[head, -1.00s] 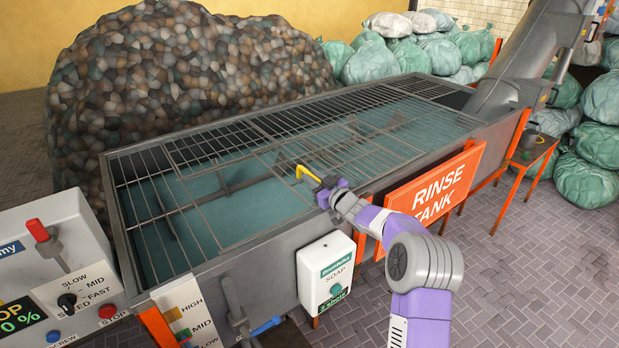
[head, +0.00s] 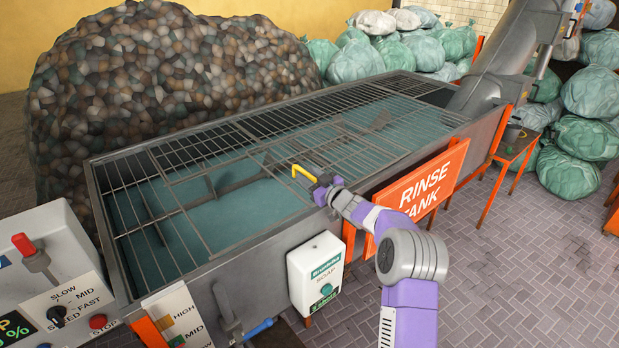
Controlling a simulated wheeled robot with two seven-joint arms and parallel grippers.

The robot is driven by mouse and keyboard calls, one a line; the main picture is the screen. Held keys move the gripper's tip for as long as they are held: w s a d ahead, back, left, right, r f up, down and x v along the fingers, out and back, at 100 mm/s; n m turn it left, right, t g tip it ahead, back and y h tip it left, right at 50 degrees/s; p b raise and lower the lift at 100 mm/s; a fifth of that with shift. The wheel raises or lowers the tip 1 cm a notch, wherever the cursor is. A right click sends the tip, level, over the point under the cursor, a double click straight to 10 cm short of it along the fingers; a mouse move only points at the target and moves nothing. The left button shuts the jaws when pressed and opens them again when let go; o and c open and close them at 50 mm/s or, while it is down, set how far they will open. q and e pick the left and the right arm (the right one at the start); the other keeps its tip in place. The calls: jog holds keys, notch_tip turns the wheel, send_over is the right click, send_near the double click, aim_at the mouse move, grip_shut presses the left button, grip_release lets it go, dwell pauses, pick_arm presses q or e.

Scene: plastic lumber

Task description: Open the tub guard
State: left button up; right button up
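The tub guard (head: 205,150) is a grey wire grid lying over the rinse tank (head: 262,240), which holds teal water. A yellow handle (head: 303,172) stands up at the guard's near edge. My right gripper (head: 317,183) is at the handle, coming from the right. Its fingers are small and dark here, and I cannot tell whether they are closed on the handle. The guard section by the handle looks flat or nearly so. My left gripper is not in view.
A control panel (head: 50,265) with a red lever stands at the left. A white soap box (head: 316,272) and an orange rinse tank sign (head: 425,190) are on the tank's near side. A grey chute (head: 510,55) rises at the back right.

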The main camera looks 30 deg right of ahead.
jog(key=shift+s+d, duration=0.2)
jog(key=shift+s, duration=0.35)
jog(key=s, duration=0.2)
jog(key=s+b, duration=0.1)
jog(key=s, duration=0.1)
jog(key=s+d, duration=0.1)
jog(key=s, duration=0.1)
jog(key=shift+s+b, duration=0.2)
jog(key=shift+b, duration=0.1)
